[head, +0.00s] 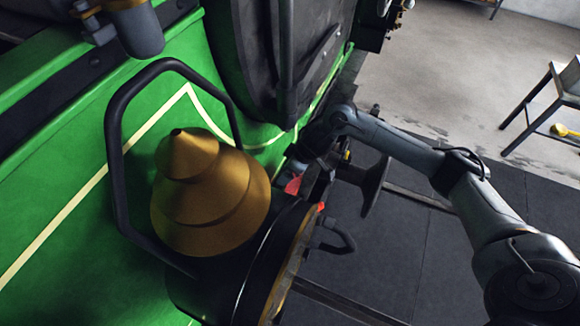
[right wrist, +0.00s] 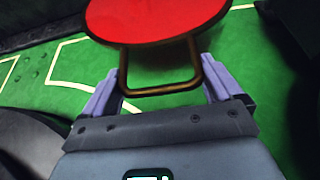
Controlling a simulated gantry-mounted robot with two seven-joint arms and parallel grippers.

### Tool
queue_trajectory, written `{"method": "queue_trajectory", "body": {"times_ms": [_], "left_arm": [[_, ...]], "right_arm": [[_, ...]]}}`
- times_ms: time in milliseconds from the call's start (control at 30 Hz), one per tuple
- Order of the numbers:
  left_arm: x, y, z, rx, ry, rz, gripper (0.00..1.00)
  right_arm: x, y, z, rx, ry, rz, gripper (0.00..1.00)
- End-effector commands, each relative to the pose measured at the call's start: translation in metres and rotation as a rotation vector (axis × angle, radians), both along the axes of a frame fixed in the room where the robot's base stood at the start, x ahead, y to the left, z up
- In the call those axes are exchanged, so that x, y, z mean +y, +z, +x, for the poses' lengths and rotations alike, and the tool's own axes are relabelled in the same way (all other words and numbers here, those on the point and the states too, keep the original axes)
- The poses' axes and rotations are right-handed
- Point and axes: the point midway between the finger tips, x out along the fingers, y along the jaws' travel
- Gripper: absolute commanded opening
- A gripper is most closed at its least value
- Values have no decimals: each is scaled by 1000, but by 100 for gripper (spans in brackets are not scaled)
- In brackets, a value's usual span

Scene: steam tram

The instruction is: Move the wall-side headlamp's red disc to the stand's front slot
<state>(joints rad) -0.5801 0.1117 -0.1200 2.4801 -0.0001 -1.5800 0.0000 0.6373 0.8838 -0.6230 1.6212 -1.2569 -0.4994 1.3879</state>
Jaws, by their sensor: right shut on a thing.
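In the right wrist view, the red disc (right wrist: 155,18) has a brass wire loop handle (right wrist: 165,88) below it. My right gripper (right wrist: 160,86) is shut on this handle, with one finger at each side of the loop. In the head view, a small part of the red disc (head: 294,184) shows beside my right gripper (head: 300,166), close to the green body; the rest is hidden. A headlamp with a brass stepped top (head: 210,195) and a black drum stands in the foreground, with a small red piece (head: 320,207) at its rim. I cannot make out the stand's front slot. My left gripper is not in view.
A black handrail (head: 115,130) arches around the brass top. The tram's green body (head: 60,220) fills the left, with a large dark round part (head: 270,60) behind. Dark floor (head: 400,260) lies open at the right; a metal stool (head: 535,110) stands farther off.

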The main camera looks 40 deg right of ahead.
Motion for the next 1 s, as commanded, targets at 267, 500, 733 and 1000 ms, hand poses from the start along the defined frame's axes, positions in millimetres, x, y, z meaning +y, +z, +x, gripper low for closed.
{"method": "queue_trajectory", "body": {"times_ms": [267, 500, 733, 1000], "left_arm": [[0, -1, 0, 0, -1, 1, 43], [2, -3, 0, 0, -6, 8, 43], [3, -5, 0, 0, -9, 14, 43], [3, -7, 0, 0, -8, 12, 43]], "right_arm": [[0, -1, 1, -2, 0, 1, 25], [0, -6, 1, -2, 0, 1, 25], [0, -11, 0, -2, 0, 1, 25], [0, -16, 0, -1, -1, 1, 25]]}}
